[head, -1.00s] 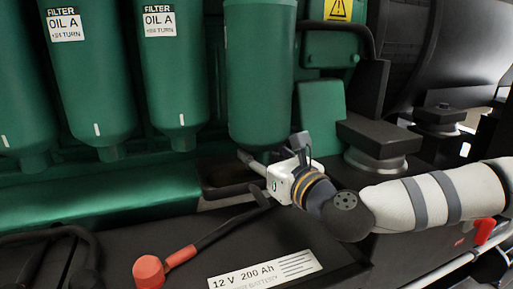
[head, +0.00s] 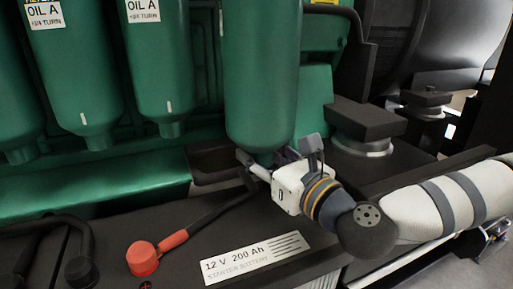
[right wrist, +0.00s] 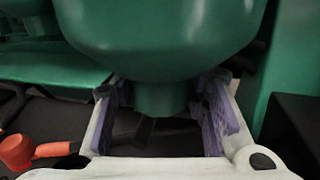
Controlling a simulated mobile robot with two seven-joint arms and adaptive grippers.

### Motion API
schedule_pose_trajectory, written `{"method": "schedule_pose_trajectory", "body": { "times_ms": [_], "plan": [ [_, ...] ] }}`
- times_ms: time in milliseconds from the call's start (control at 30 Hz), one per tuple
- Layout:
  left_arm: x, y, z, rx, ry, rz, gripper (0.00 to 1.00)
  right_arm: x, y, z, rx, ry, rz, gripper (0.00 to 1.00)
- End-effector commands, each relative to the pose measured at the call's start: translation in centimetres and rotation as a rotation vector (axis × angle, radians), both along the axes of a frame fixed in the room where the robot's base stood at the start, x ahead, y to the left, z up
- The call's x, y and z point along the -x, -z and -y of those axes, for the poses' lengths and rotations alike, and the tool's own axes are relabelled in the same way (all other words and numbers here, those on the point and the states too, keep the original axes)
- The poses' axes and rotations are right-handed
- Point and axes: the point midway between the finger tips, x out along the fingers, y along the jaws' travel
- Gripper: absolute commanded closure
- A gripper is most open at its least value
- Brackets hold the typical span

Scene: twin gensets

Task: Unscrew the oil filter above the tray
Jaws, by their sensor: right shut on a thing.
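The oil filter is a smooth green canister (head: 262,85) in the middle of the head view. Its rounded bottom and narrow lower neck also show in the right wrist view (right wrist: 160,97); its top is cut off by the picture edge. My right gripper (head: 278,155) is under it, with one finger on each side of the neck, shut on it. Its purple-padded fingers show in the right wrist view (right wrist: 168,115). A dark open box (head: 205,180), perhaps the tray, is just left of and behind the gripper. My left gripper is out of view.
Several green canisters stand at the left, two labelled OIL A (head: 160,85). A black battery (head: 180,215) with an orange-red terminal cap (head: 142,258) and cable lies in front. A black block on a metal mount (head: 365,120) stands close right of the gripper.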

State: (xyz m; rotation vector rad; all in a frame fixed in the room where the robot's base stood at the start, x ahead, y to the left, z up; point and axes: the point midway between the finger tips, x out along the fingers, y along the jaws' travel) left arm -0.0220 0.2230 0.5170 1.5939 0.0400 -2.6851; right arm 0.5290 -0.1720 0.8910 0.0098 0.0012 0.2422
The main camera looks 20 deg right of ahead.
Motion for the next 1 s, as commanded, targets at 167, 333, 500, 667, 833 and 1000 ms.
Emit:
{"method": "schedule_pose_trajectory", "body": {
  "times_ms": [167,333,500,667,833,1000],
  "plan": [
    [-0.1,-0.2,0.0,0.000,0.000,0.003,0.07,1.1,-0.4,0.0,0.000,-0.001,0.009,1.00],
    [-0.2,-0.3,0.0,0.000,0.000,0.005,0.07,2.3,-0.4,0.1,-0.002,-0.001,0.009,1.00],
    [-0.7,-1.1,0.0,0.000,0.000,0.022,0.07,3.4,-0.6,0.1,0.001,-0.001,0.009,1.00],
    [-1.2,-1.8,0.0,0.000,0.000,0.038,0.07,4.4,-0.6,0.1,0.000,0.000,0.011,1.00],
    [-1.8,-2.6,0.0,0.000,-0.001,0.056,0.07,5.4,-0.7,0.2,-0.002,0.000,0.011,1.00],
    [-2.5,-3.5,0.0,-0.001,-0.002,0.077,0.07,6.0,-0.6,0.2,0.000,0.000,0.008,1.00]
  ]
}}
